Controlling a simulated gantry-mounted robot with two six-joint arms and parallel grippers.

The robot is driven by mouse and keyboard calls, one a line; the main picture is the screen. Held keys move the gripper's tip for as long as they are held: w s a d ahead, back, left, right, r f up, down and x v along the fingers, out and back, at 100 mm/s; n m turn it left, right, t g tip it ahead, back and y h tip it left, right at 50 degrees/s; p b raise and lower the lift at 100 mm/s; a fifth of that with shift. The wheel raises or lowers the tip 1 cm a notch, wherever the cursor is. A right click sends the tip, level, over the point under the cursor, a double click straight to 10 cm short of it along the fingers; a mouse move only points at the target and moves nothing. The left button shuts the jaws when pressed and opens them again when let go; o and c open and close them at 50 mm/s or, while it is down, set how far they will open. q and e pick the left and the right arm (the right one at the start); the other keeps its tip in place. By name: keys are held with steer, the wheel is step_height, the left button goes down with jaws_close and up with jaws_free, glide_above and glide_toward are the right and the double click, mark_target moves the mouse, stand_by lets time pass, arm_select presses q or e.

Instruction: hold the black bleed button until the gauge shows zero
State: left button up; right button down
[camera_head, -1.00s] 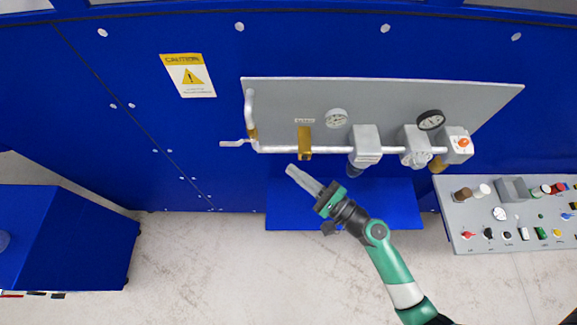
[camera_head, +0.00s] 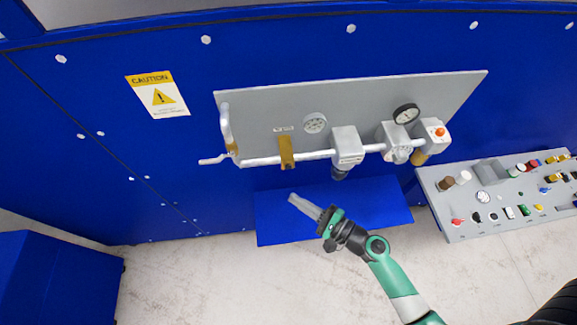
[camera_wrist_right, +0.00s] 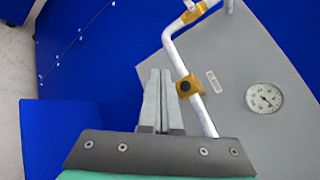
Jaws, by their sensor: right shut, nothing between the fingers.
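The black bleed button (camera_wrist_right: 184,87) shows as a dark round face on a brass block in the right wrist view. The same brass block (camera_head: 286,152) sits on the white pipe in the head view, where the button itself cannot be made out. A white round gauge (camera_head: 315,123) is on the grey panel to the block's upper right; it also shows in the right wrist view (camera_wrist_right: 264,97). Its reading is too small to tell. My right gripper (camera_head: 293,198) is shut and empty, below the block in the head view and apart from it. My left gripper is not in view.
The grey panel (camera_head: 250,115) also carries a black-rimmed gauge (camera_head: 405,113), a grey regulator (camera_head: 347,145) and a box with a red-orange button (camera_head: 440,132). A blue shelf (camera_head: 375,205) lies below. A control console (camera_head: 460,225) stands at the right.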

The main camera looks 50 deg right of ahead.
mark_target(288, 167)
steer(key=w+d, duration=0.4)
steer(key=w, duration=0.1)
steer(key=shift+w+d, duration=0.15)
steer(key=shift+d, duration=0.05)
steer(key=shift+w+d+b, duration=0.1)
steer(key=shift+b, duration=0.2)
stand_by(1.7)
steer(key=shift+w+d, duration=0.15)
steer(key=shift+w, duration=0.1)
steer(key=shift+w+d, duration=0.3)
stand_by(4.8)
